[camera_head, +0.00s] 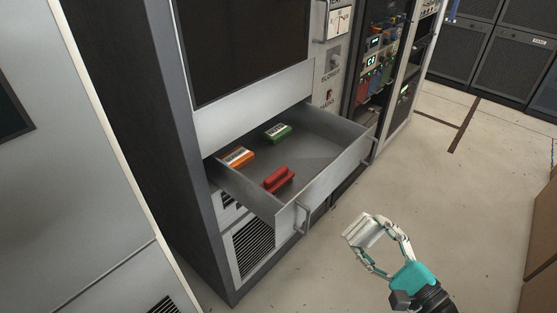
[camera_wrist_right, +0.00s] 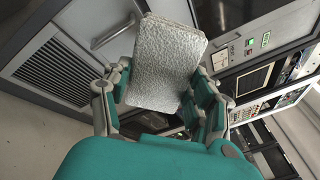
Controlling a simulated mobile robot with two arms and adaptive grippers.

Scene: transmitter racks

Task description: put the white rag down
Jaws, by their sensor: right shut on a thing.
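The white rag (camera_head: 365,230) is a folded, pale, textured pad held in my right gripper (camera_head: 384,247). In the right wrist view the rag (camera_wrist_right: 168,62) stands up between the two fingers of my right gripper (camera_wrist_right: 160,100), which are shut on it. In the head view the gripper and rag are in front of and to the right of an open drawer (camera_head: 330,178), apart from it, with the floor behind them. My left gripper is not in view.
In the open drawer lie an orange item (camera_head: 237,157), a green item (camera_head: 277,132) and a red item (camera_head: 278,179); its right part is bare. The drawer juts out from a grey rack (camera_head: 150,120). Open floor (camera_head: 450,185) lies to the right.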

